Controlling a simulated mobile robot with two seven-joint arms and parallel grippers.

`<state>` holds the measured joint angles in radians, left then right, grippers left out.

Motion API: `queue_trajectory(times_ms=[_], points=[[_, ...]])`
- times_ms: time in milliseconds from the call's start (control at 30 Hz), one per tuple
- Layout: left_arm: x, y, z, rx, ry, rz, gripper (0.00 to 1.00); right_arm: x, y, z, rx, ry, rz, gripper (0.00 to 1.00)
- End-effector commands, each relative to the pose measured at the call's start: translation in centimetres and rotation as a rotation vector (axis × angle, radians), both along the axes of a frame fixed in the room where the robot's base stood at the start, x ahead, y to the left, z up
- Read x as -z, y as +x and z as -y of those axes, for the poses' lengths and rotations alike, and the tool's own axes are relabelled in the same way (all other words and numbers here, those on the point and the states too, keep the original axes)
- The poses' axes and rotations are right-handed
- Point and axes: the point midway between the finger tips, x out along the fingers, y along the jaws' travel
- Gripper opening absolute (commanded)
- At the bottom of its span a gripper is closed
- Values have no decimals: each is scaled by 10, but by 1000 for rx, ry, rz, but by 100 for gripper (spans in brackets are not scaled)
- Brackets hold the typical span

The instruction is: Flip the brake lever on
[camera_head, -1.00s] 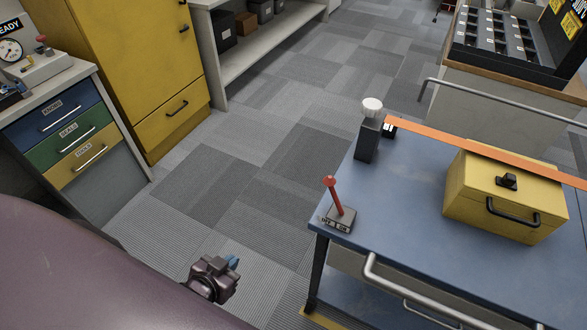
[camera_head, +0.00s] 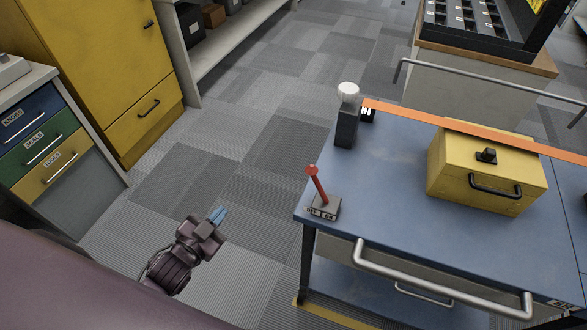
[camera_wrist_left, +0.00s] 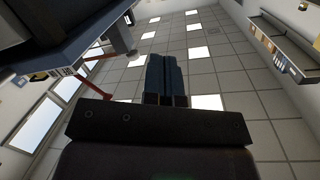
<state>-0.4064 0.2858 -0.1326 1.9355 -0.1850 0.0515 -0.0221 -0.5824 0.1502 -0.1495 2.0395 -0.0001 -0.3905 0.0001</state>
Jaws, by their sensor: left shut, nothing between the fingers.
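The brake lever (camera_head: 318,186) is a red stick with a wider red head. It stands on a small base (camera_head: 325,208) at the near left corner of the blue cart top (camera_head: 375,208). The base has labels that read OFF on the left and ON on the right. The lever leans left, toward the OFF side. My left gripper (camera_head: 217,215) is shut and empty, left of the cart and apart from the lever. Its blue fingers (camera_wrist_left: 166,80) show closed together in the left wrist view. A red rod, apparently the lever, shows at the left there (camera_wrist_left: 98,58). My right gripper is out of view.
The cart also holds a yellow box (camera_head: 485,170), a dark post with a white knob (camera_head: 347,120) and a long orange strip (camera_head: 470,130). A metal rail (camera_head: 440,283) runs along its near side. A drawer cabinet (camera_head: 50,145) stands left. The floor between is clear.

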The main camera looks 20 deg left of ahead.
Motion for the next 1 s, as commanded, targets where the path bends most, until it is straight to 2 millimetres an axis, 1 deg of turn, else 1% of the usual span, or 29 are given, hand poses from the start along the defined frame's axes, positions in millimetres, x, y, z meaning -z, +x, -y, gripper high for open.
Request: queue_trajectory(times_ms=[33, 100, 200, 333, 400, 500, 700, 833, 1000], points=[[-8, 15, -1, 61, 57, 88, 0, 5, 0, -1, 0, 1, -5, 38], [-25, 32, 1, 152, 132, 217, 0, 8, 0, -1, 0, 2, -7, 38], [-47, 50, 7, 293, 235, 394, 0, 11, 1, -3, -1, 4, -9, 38], [-70, 64, 15, 496, 361, 609, 0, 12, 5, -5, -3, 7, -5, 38], [-79, 68, 18, 610, 425, 714, 0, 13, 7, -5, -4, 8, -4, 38], [-88, 71, 20, 770, 505, 841, 0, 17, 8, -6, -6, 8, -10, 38], [-95, 70, 17, 1010, 604, 993, 0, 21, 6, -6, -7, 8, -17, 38], [-96, 69, 14, 1085, 629, 1033, 0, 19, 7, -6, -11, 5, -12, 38], [-97, 68, 13, 1104, 634, 1044, 0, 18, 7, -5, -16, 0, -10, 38]])
